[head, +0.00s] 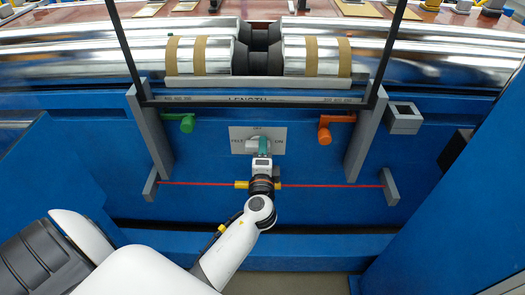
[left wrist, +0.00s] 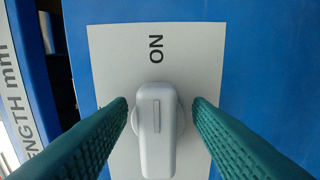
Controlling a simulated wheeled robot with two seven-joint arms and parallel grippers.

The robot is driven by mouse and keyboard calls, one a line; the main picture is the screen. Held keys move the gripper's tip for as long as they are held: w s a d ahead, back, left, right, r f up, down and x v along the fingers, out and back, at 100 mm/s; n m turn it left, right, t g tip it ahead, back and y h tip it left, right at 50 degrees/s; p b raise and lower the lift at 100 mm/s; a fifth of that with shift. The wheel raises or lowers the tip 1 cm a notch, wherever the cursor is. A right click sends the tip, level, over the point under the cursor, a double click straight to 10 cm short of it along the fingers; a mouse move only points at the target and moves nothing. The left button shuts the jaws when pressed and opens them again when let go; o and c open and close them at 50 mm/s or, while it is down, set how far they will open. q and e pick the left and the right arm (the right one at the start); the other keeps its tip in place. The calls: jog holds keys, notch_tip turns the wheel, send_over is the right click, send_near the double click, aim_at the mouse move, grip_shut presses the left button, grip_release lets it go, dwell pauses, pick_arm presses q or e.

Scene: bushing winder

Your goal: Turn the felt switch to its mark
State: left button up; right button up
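The felt switch is a light grey lever knob (left wrist: 157,130) on a round base. It sits on a white plate (head: 238,133) on the blue machine front, marked FELT at left and ON at right in the head view. In the left wrist view the ON mark (left wrist: 156,48) lies past the knob's upper end, and the knob's long axis runs up and down, roughly in line with it. My left gripper (head: 264,146) is at the plate, its green fingers (left wrist: 160,104) open on both sides of the knob with gaps. In the head view it hides part of the knob. My right gripper is out of view.
A green lever (head: 187,123) is left of the plate and an orange lever (head: 325,130) right of it. A red cord (head: 335,185) runs across below, behind my left wrist. A black frame and grey posts (head: 366,135) stand around. A grey open box (head: 403,117) is at right.

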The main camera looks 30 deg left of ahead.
pick_arm(q)
jog(key=b+v, duration=0.1)
jog(key=v, duration=1.1)
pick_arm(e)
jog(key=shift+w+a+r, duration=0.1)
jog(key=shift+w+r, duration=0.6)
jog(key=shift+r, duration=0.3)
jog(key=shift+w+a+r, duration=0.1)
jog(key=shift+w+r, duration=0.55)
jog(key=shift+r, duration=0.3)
